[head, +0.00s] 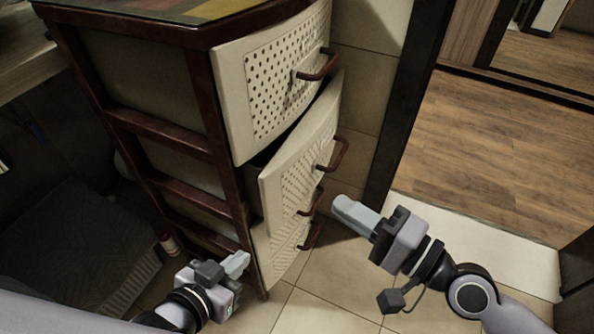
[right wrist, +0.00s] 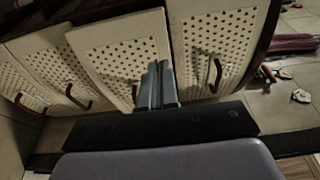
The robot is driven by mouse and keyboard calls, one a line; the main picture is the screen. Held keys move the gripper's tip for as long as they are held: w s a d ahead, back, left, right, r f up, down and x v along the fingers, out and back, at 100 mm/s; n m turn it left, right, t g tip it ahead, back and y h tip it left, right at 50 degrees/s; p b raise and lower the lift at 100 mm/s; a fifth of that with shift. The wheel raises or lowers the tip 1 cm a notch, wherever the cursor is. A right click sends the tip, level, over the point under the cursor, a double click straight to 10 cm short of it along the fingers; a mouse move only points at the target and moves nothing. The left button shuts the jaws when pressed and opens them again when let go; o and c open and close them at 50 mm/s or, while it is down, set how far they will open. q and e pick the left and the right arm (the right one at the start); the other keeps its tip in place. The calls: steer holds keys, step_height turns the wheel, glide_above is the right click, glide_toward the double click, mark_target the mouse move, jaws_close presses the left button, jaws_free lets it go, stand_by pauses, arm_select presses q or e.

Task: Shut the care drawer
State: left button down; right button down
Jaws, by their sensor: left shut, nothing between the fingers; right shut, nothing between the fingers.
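A dark red-brown cabinet (head: 180,130) holds a stack of cream perforated drawers with brown handles. The second drawer from the top (head: 303,160) stands out from the cabinet, with a dark gap above it; I see no label naming it the care drawer. In the right wrist view this drawer (right wrist: 105,50) juts past its neighbours. My right gripper (head: 341,204) is shut and empty, right of the drawer fronts; in the right wrist view its fingertips (right wrist: 158,68) overlap the jutting drawer's front. I cannot tell whether they touch. My left gripper (head: 240,263) is shut and empty by the cabinet's lower front corner.
The top drawer (head: 272,80) looks shut, and the lower drawers (head: 283,250) sit further back than the jutting one. A dark door frame (head: 412,95) stands to the right, with wooden floor (head: 490,150) beyond. A grey mat (head: 85,255) lies at the left.

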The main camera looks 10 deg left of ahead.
steer(key=p, duration=0.1)
glide_toward(278, 173)
steer(key=w+a, duration=0.3)
steer(key=shift+w+a+f, duration=0.1)
steer(key=shift+w+a, duration=0.25)
steer(key=shift+w, duration=0.05)
arm_select(q)
steer(key=shift+s+a+f, duration=0.15)
steer(key=shift+a+f, duration=0.1)
steer(key=shift+a, duration=0.25)
arm_select(e)
steer(key=shift+x, duration=0.8)
steer(key=shift+w+a, duration=0.1)
steer(key=x, duration=0.3)
steer(key=s+x, duration=0.1)
steer(key=shift+w+a, duration=0.15)
steer(key=shift+a, duration=0.4)
arm_select(q)
steer(key=shift+s+d, duration=0.1)
steer(key=shift+d, duration=0.15)
